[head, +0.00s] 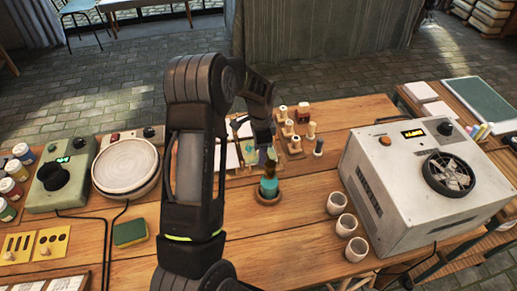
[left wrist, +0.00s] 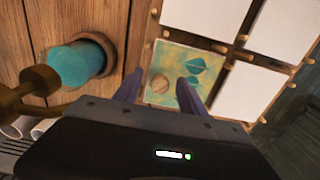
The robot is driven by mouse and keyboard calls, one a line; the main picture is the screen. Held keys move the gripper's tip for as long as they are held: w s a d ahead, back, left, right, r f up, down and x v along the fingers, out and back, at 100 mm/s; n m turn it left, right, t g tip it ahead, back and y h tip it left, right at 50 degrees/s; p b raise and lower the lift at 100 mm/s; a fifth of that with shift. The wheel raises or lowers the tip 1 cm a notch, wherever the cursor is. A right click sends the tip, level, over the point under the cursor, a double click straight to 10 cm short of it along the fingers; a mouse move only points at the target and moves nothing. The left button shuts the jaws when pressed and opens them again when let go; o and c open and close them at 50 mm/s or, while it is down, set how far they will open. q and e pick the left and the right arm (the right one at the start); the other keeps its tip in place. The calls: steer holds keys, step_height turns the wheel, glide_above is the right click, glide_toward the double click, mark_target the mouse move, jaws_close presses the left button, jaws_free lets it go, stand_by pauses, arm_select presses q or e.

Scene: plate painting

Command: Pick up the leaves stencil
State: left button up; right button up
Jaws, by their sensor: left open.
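The leaves stencil (left wrist: 172,58) is a pale yellow-green square with teal leaf shapes, seen in the left wrist view between wooden pegs beside white tiles. Nothing is held, and I cannot tell how far above the stencil the fingertips are. In the head view my left gripper (head: 266,155) is over the tile area, and my arm hides much of that spot. My right gripper is not in view.
A teal-bodied tool (head: 269,186) stands in a round wooden holder close to my left gripper. Wooden stamps (head: 290,128) stand behind it. Three cups (head: 346,226) and a grey kiln-like box (head: 415,185) are to the right. A round wheel (head: 126,164) is at left.

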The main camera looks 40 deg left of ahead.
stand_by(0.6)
arm_select(q)
jaws_close()
stand_by(0.3)
